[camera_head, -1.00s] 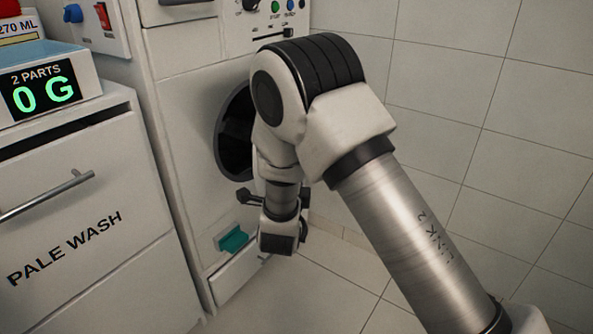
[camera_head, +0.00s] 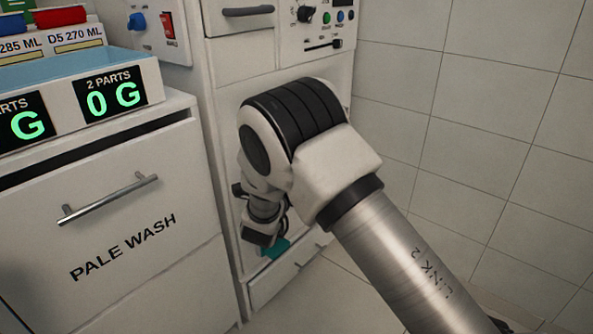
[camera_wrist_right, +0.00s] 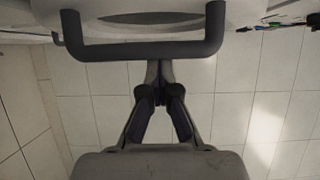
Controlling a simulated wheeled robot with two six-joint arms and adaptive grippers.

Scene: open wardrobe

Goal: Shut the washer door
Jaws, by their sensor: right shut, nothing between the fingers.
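The white washer (camera_head: 228,110) stands right of the drawer cabinet in the head view. My right arm hides its round opening and its door there. In the right wrist view a white rounded part, apparently the door (camera_wrist_right: 215,10), crosses the top with a grey oval in it. A dark U-shaped handle (camera_wrist_right: 110,51) sticks out from it. My right gripper (camera_wrist_right: 160,66) is shut and empty, its fingertips close to the middle of the handle bar. I cannot tell whether they touch it. In the head view its fingers are hidden. My left gripper is not in view.
A white cabinet marked PALE WASH (camera_head: 125,245) with a bar handle stands at left, with a scale display (camera_head: 110,100) on top. A teal piece (camera_head: 274,247) sits low on the washer front. The tiled wall (camera_head: 470,130) is at right, with bare floor below.

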